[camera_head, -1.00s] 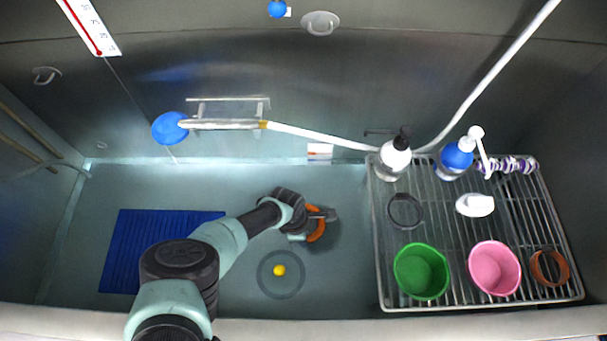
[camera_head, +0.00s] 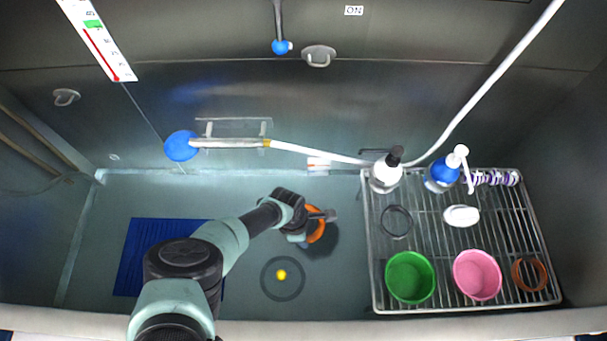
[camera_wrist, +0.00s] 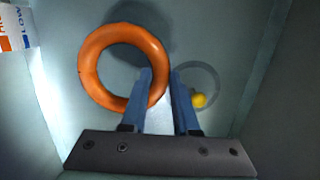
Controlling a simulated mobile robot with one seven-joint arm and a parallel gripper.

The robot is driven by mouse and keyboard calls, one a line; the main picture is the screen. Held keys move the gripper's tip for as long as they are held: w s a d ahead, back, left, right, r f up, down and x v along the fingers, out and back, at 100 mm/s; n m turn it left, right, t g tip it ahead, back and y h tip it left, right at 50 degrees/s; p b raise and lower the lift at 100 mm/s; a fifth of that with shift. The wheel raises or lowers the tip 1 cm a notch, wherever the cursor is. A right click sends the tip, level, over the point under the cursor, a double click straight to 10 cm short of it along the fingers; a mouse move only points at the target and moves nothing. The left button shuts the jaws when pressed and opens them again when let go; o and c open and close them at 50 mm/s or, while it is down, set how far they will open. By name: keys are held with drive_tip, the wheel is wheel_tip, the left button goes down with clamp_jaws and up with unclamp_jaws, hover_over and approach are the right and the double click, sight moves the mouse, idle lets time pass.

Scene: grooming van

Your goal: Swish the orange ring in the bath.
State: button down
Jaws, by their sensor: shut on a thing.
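The orange ring (camera_head: 316,225) is held by my gripper (camera_head: 321,214) over the bath floor (camera_head: 340,195), left of the wire rack. In the wrist view the ring (camera_wrist: 96,50) shows large and whole. The gripper's two blue fingers (camera_wrist: 162,75) are shut on the ring's right side, one finger inside the hole and one outside. A dark shadow lies beside the ring on the floor. I cannot tell how high the ring is or whether water touches it.
A yellow ball (camera_head: 281,275) lies in a dark circle on the floor. A blue mat (camera_head: 140,250) is at left. The wire rack (camera_head: 370,270) at right holds a green bowl (camera_head: 410,278), a pink bowl (camera_head: 477,275), a brown ring (camera_head: 529,274) and bottles.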

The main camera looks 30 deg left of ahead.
wheel_tip(320, 180, up, 16)
drive_tip(key=p, duration=1.6)
